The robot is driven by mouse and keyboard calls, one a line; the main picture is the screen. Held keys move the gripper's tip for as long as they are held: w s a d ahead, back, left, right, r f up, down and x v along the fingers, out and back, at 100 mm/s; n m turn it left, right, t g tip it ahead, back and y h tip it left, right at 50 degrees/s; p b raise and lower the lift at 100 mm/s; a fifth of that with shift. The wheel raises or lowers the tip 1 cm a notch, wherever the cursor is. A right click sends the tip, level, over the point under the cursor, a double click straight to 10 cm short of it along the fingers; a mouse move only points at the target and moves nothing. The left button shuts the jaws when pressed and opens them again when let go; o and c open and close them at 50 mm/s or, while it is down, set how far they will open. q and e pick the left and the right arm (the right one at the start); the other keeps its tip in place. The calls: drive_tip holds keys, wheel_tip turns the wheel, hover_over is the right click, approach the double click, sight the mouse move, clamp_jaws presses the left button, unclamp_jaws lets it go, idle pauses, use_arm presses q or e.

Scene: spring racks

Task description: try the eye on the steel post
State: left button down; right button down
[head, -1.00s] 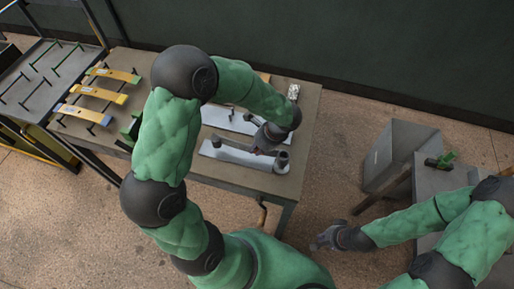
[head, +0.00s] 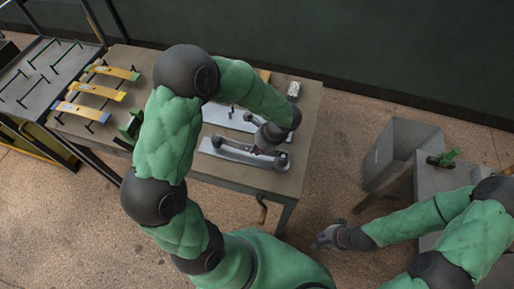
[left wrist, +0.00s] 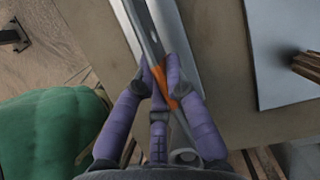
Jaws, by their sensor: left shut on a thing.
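A long grey leaf spring (head: 235,152) lies lengthwise along a pale steel plate (head: 222,159) on the bench. My left gripper (head: 262,150) is shut on the leaf spring; in the left wrist view (left wrist: 165,85) its purple fingers close around it by an orange band. A round rolled eye (left wrist: 185,156) shows at the near end there. In the head view a dark round post (head: 282,161) stands at the plate's right end; I cannot tell whether the eye is around it or above it. My right gripper (head: 328,238) hangs away from the bench, its fingers too small to read.
A second pale plate (head: 228,117) lies behind. A grey bin (head: 398,150) and another table (head: 430,180) are at the right.

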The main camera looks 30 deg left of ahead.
use_arm(q)
drive_tip(key=shift+w+f+b, duration=0.1)
drive_tip(key=shift+f+b, duration=0.6)
drive_tip(key=shift+f, duration=0.15)
drive_tip(key=c, duration=1.2)
unclamp_jaws()
drive_tip(key=v, duration=1.2)
drive_tip(key=shift+f, duration=0.1)
